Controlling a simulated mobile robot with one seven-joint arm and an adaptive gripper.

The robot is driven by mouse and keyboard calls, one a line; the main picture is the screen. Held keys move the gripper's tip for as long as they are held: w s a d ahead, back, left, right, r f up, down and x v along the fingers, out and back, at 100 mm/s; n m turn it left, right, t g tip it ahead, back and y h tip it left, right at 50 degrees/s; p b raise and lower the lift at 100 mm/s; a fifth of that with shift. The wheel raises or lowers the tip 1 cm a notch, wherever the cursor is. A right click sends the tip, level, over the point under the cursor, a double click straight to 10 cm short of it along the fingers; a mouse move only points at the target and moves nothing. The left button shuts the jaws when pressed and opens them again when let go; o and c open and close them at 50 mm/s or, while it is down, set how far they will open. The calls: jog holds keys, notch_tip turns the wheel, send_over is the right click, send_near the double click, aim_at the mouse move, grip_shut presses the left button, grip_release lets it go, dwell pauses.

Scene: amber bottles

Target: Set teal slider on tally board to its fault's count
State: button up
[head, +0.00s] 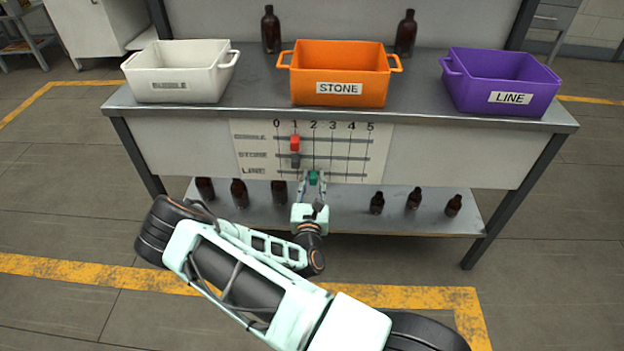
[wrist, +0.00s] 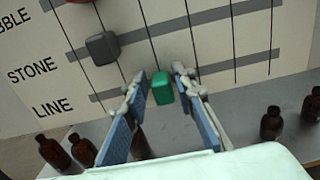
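The tally board (head: 255,146) hangs on the bench front, with columns 0 to 5 and rows for bubble, stone and line. The teal slider (head: 313,177) is on the bottom row, LINE, at about the 2 line; it also shows in the wrist view (wrist: 162,88). My gripper (head: 313,180) is open, its fingers on either side of the teal slider with small gaps visible. The red slider (head: 295,143) is at 1 on the top row. The grey slider (head: 295,160) is at 1 on the STONE row.
A white bin (head: 178,95), an orange STONE bin (head: 338,101) and a purple LINE bin (head: 508,110) stand on the bench. Two amber bottles (head: 270,32) (head: 405,36) stand behind them. Several more bottles (head: 240,194) (head: 414,199) stand on the lower shelf (head: 345,216), left and right of my gripper.

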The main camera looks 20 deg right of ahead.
jog(key=shift+o, duration=0.8)
jog(key=v, duration=1.2)
